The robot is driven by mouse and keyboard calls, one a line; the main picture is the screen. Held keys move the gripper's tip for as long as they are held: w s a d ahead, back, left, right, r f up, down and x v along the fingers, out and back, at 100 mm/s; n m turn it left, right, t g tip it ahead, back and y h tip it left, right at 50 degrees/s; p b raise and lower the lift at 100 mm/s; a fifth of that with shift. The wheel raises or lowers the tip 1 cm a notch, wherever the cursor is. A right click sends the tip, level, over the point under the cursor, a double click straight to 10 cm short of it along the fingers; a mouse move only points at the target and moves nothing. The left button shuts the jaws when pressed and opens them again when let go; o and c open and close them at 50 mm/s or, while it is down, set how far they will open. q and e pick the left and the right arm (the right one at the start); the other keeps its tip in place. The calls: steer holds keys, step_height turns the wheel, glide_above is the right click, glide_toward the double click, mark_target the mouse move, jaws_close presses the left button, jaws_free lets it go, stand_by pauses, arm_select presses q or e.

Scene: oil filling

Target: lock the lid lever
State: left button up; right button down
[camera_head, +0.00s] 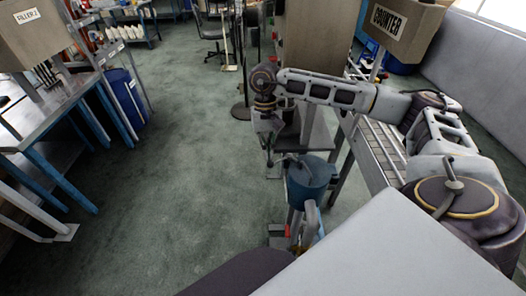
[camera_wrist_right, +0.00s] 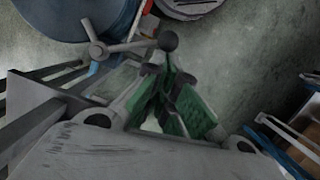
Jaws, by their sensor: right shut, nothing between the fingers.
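In the wrist view a grey lever (camera_wrist_right: 125,47) with a dark round knob (camera_wrist_right: 168,41) reaches right from a hub beside a blue round vessel (camera_wrist_right: 75,22). My right gripper (camera_wrist_right: 165,68) has green-padded fingers, shut and empty, with the tips just below the knob in the picture. I cannot tell whether they touch it. In the head view the blue vessel (camera_head: 312,178) stands right of and below my right gripper (camera_head: 269,156), which points down from the arm's end. The lever is too small to make out there. My left gripper is out of view.
A roller conveyor (camera_head: 375,150) with a COUNTER sign box (camera_head: 403,28) stands at the right. A metal workbench (camera_head: 45,125) and a blue bin (camera_head: 126,97) are at the left. The green floor (camera_head: 175,185) between is clear. A pole stand (camera_head: 241,111) is behind my right wrist.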

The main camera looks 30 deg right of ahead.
steer(key=shift+s+a, duration=0.1)
stand_by(0.7)
steer(key=v, duration=1.2)
stand_by(0.8)
